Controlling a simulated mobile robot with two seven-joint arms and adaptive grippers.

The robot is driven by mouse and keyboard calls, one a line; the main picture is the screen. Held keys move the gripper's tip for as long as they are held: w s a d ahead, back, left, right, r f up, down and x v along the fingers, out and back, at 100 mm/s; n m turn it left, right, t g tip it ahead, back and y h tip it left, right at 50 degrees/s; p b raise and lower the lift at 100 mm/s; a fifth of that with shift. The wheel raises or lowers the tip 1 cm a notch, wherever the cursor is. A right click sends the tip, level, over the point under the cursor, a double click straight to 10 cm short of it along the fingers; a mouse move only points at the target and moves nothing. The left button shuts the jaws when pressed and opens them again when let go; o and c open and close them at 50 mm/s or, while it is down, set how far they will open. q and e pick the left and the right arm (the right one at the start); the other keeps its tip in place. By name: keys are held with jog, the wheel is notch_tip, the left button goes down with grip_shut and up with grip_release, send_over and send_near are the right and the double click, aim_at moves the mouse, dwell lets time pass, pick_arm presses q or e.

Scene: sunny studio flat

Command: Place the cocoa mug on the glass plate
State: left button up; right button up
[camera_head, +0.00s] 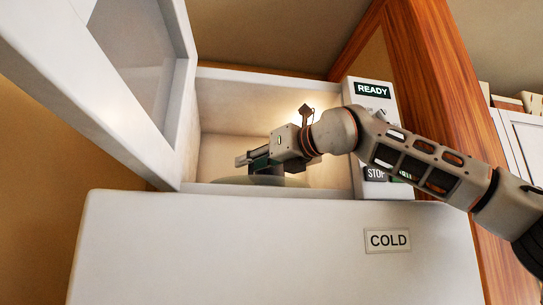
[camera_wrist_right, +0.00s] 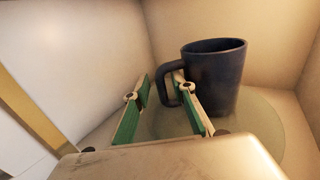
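The dark cocoa mug (camera_wrist_right: 216,76) stands upright inside the microwave, over the glass plate (camera_wrist_right: 262,140), in the right wrist view. Its handle points left, toward my fingers. My right gripper (camera_wrist_right: 160,88) is open, with a clear gap between its green-padded fingers. The right finger overlaps the handle in the picture; I cannot tell whether they touch. In the head view my right gripper (camera_head: 242,161) reaches into the microwave above the glass plate (camera_head: 236,181), and the mug is mostly hidden by it. My left gripper is out of view.
The microwave (camera_head: 222,104) has its door (camera_head: 70,88) swung open to the left. Its control panel (camera_head: 371,112) reads READY and has a STOP button, partly covered by my right arm. It sits above a white unit (camera_head: 230,250) labelled COLD. A wooden panel (camera_head: 430,90) stands at right.

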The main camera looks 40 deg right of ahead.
jog(key=s, duration=1.1)
jog(key=shift+s+d+b, duration=0.25)
jog(key=shift+s+b, duration=0.05)
jog(key=shift+s, duration=0.05)
